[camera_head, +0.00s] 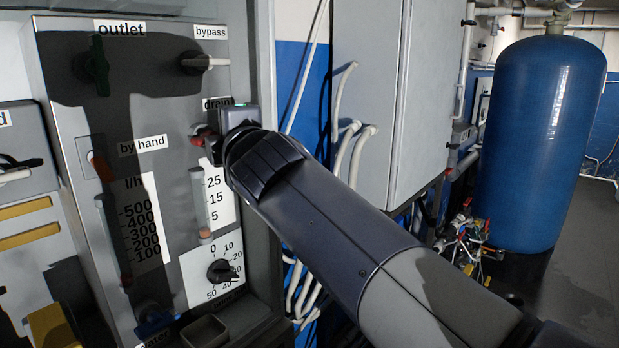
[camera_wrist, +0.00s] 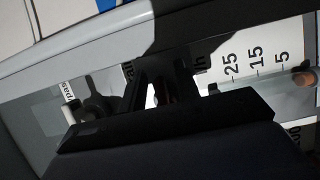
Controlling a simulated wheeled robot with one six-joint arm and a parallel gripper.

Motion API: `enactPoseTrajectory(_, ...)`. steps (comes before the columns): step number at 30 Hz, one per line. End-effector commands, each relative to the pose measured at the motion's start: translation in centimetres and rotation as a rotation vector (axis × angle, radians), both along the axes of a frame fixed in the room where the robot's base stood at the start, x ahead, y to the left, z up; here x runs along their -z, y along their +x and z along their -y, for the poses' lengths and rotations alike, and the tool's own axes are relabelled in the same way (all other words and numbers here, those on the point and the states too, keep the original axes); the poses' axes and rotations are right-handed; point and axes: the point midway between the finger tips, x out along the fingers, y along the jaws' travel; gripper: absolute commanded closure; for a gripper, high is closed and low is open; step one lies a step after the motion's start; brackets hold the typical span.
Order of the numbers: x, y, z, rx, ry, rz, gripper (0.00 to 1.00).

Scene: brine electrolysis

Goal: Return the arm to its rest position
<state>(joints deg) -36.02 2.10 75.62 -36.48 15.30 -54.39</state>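My arm reaches from the lower right of the head view to the grey control panel (camera_head: 165,100). My gripper (camera_head: 222,125) is at the panel beside the "drain" label (camera_head: 217,103). A red valve handle (camera_head: 198,139) shows just left of the gripper.
The panel carries an outlet knob (camera_head: 97,65), a bypass handle (camera_head: 205,62), flow tubes and a dial (camera_head: 221,271). A grey cabinet (camera_head: 365,90) with white hoses stands right of the panel. A blue tank (camera_head: 547,140) stands farther right beside open floor.

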Motion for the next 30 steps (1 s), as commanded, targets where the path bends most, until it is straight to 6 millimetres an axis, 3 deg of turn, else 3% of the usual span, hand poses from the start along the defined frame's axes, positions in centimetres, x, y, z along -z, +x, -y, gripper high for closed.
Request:
enactPoseTrajectory(12, -0.7, -0.3, 0.0, 0.000, -0.238, 0.282, 0.69)
enactPoseTrajectory(30, -1.0, -0.4, 0.3, 0.004, -0.262, 0.311, 0.69)
